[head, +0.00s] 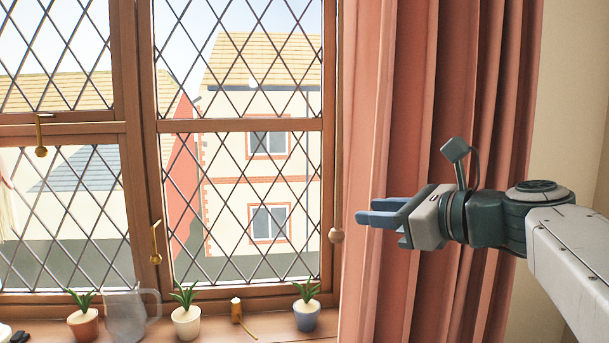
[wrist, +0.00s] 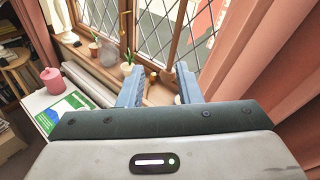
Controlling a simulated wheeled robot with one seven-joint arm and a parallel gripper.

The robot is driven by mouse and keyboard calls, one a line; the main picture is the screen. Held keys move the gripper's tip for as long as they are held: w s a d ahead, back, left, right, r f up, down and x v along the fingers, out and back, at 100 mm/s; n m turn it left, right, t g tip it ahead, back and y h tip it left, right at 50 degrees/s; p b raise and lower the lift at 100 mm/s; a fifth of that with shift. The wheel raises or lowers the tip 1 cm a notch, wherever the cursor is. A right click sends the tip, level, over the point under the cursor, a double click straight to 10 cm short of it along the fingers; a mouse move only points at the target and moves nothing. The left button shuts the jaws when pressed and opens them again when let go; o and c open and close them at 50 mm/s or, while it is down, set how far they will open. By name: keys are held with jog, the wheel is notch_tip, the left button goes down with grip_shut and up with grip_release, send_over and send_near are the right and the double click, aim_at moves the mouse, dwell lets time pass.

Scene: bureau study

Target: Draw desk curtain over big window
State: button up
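The desk curtain (head: 415,110) is salmon pink and hangs gathered in folds at the right of the big window (head: 235,125). It also shows at the right of the wrist view (wrist: 250,60). The window has wooden frames and diamond lattice panes, and the glass in view is uncovered.
The sill below holds potted plants in a brown pot (head: 83,325), a white pot (head: 187,323) and a blue pot (head: 306,317). A glass jug (head: 127,316) and a small pipe-like object (head: 237,311) stand there too. A pink container (wrist: 52,80) is at left.

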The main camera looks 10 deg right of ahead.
notch_tip(320, 180, up, 6)
jog(key=d+m+t, duration=0.2)
jog(key=m, duration=0.1)
jog(key=p+x, duration=0.1)
jog(key=x, duration=1.2)
jog(key=shift+a+y+p, duration=0.2)
jog(key=shift+y+p, duration=0.1)
jog(key=shift+p, duration=0.1)
jog(key=shift+w, duration=0.15)
grip_shut()
